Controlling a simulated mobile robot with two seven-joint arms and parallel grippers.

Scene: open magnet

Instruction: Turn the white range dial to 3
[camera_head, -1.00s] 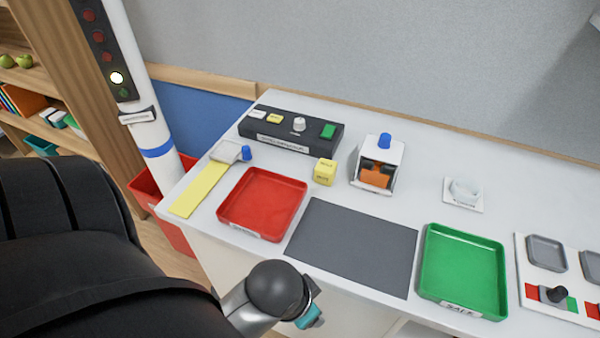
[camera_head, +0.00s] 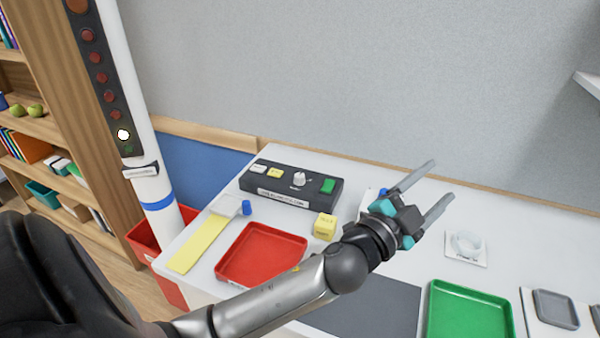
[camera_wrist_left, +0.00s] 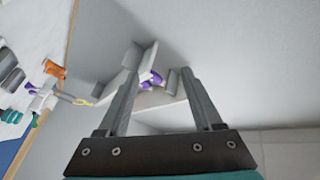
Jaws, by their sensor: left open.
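The white range dial (camera_head: 299,179) is a small upright knob on the dark control box (camera_head: 290,195) at the back of the table in the head view. The box also bears a white button (camera_head: 259,169), a yellow button (camera_head: 275,173) and a green button (camera_head: 328,186). The number that the dial points to is too small to read. My left gripper (camera_head: 430,182) is open and empty, raised over the table well to the right of the dial, its fingers pointing up and right. In the left wrist view its fingers (camera_wrist_left: 158,85) are spread with nothing between them. My right gripper is not in view.
A red tray (camera_head: 262,254), a yellow cube (camera_head: 325,226) and a yellow strip (camera_head: 200,244) lie in front of the box. A green tray (camera_head: 468,312) is at right. My left arm covers part of the grey mat (camera_head: 372,304) and the white holder. A pole (camera_head: 150,190) stands at left.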

